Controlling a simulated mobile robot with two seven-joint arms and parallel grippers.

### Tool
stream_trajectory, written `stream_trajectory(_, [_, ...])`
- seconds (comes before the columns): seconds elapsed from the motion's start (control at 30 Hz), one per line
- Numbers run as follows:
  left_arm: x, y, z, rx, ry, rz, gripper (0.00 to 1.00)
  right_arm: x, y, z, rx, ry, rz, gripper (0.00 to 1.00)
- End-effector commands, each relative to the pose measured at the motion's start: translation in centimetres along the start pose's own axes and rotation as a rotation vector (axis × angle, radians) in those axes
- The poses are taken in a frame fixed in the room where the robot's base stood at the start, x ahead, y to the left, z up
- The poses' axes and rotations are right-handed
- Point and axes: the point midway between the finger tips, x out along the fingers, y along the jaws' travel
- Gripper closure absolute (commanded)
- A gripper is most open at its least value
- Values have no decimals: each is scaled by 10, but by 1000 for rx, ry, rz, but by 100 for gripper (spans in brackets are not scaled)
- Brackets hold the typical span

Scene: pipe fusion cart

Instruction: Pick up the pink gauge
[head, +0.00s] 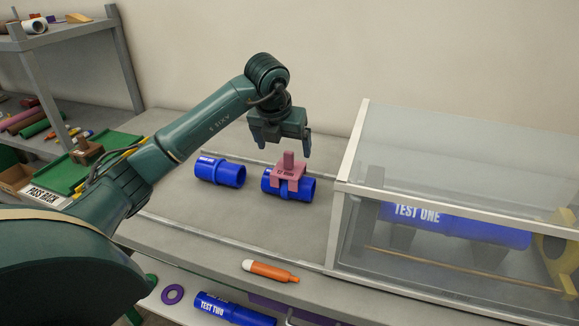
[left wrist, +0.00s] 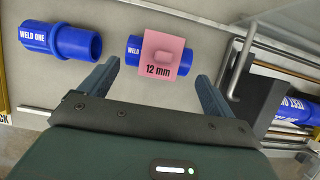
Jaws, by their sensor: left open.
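The pink gauge (head: 289,176) sits astride a blue pipe piece (head: 309,190) on the grey cart top, its upright tab pointing up. In the left wrist view the gauge (left wrist: 163,55) shows its top face with "12 mm" on it, on the blue pipe (left wrist: 133,50). My left gripper (head: 280,146) is open and empty, above and slightly behind the gauge. In the left wrist view its two fingers (left wrist: 155,85) stand apart, with the gauge beyond the gap between them. My right gripper is in neither view.
A second blue pipe (head: 220,172) marked "WELD ONE" in the wrist view lies left of the gauge. A clear-walled case (head: 345,215) holding the "TEST ONE" pipe (head: 455,224) stands right. An orange marker (head: 270,271) lies at the front edge. Shelves (head: 65,33) stand at the left.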

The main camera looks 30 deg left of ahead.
Motion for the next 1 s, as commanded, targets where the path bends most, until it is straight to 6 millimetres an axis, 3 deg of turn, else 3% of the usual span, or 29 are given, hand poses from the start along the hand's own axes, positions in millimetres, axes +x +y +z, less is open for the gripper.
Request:
stream_trajectory(0.27, [23, -1, 0, 1, 2, 0, 11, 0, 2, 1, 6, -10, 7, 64])
stream_trajectory(0.6, [67, -3, 1, 1, 1, -1, 11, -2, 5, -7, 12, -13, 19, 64])
stream_trajectory(0.87, [69, -3, 1, 2, -1, -1, 12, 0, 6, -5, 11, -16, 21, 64])
stream_trajectory(1.0, [69, -3, 1, 2, -1, -1, 23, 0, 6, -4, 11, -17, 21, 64])
